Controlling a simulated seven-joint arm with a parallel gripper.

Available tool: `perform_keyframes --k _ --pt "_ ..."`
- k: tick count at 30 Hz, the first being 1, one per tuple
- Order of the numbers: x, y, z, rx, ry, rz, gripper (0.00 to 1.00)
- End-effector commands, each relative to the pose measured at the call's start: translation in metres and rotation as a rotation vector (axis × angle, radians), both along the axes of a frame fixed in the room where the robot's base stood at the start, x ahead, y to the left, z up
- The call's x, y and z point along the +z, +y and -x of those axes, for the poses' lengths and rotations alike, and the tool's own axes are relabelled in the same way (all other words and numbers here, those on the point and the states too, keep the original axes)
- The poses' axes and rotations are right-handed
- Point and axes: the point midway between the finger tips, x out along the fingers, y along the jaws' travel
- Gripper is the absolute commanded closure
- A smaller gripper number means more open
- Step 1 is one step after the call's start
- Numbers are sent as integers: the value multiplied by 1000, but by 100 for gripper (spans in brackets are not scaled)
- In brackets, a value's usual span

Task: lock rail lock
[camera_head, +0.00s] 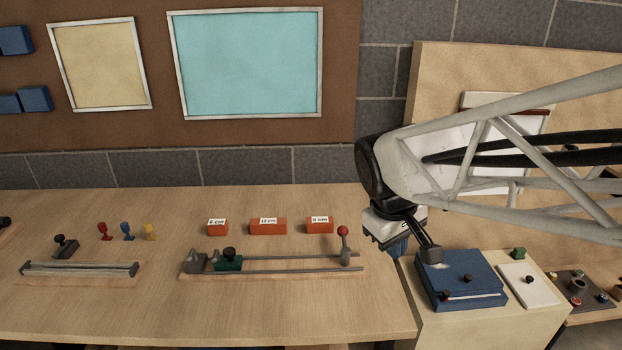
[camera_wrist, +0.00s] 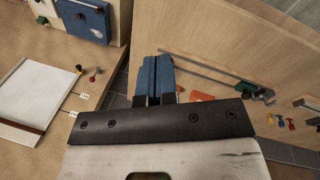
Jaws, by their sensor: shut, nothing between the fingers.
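The rail fixture has two grey parallel rods on a wooden base (camera_head: 270,275) and lies on the wooden table. A green carriage (camera_head: 228,263) with a black knob sits near its left end. A lever with a red ball (camera_head: 343,231) stands upright at its right end. The rods also show in the wrist view (camera_wrist: 205,68), with the green carriage (camera_wrist: 246,91) at their far end; I cannot make out the red ball there. My gripper (camera_head: 399,247) hangs right of the lever, near the table's right edge, apart from the fixture. Its blue fingers (camera_wrist: 157,75) are shut and empty.
Orange labelled blocks (camera_head: 268,226) stand behind the rails. Small red, blue and yellow pieces (camera_head: 127,231) and another rail piece (camera_head: 80,268) lie left. A blue box (camera_head: 457,279) and white panel (camera_head: 530,284) are on a lower surface right. The table front is clear.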

Motion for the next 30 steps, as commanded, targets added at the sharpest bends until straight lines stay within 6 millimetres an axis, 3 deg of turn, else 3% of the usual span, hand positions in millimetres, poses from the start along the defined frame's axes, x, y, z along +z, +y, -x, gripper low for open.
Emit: perform_keyframes --k 14,30 --pt "-11 25 -79 279 119 143 100" --pt "-38 66 -166 592 257 301 100"
